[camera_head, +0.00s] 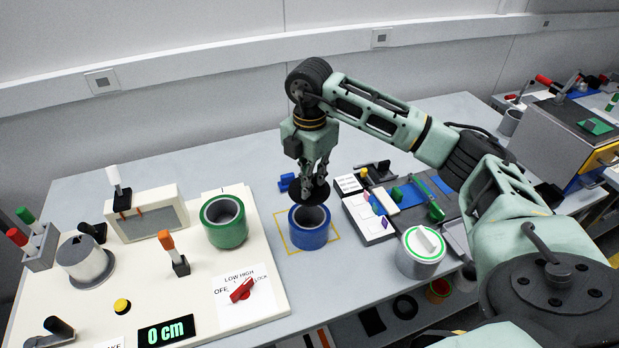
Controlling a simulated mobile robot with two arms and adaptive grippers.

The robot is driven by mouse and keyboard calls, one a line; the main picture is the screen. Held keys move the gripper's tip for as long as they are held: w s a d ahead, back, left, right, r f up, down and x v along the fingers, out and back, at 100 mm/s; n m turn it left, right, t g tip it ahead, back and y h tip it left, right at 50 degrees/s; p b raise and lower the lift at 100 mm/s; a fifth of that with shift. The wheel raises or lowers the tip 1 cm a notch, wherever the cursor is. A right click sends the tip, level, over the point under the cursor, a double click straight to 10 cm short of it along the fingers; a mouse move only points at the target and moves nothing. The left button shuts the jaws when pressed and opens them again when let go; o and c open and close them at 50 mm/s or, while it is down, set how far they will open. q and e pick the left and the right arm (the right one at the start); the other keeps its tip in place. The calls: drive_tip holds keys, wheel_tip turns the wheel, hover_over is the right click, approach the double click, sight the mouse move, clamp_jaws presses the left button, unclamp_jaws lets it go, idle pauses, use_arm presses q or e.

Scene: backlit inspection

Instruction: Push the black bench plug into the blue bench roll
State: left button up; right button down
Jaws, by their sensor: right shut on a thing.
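The blue bench roll (309,236) is an open ring standing upright on the grey table, within a yellow outlined square. The black bench plug (309,194) is a dark round piece with a wide disc, held right above the roll's back rim. My right gripper (314,180) points down and is shut on the plug's upper part. The disc overlaps the roll's far rim in the picture; I cannot tell whether they touch. The roll's dark opening shows in front of the disc. My left gripper is not in view.
A green roll (225,230) stands left on a cream board (270,303) with switches and a red knob. A tray of small parts (375,222) and a white-green can (420,252) stand close on the right. A small blue object (287,182) lies behind.

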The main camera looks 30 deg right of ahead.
sight(309, 198)
drive_tip(key=shift+f+b, duration=1.95)
drive_tip(key=shift+f, duration=0.95)
drive_tip(key=shift+f, duration=0.1)
wheel_tip(309, 198, down, 3)
drive_tip(key=shift+f+b, duration=0.1)
drive_tip(key=shift+b, duration=1)
drive_tip(key=c, duration=1.8)
unclamp_jaws()
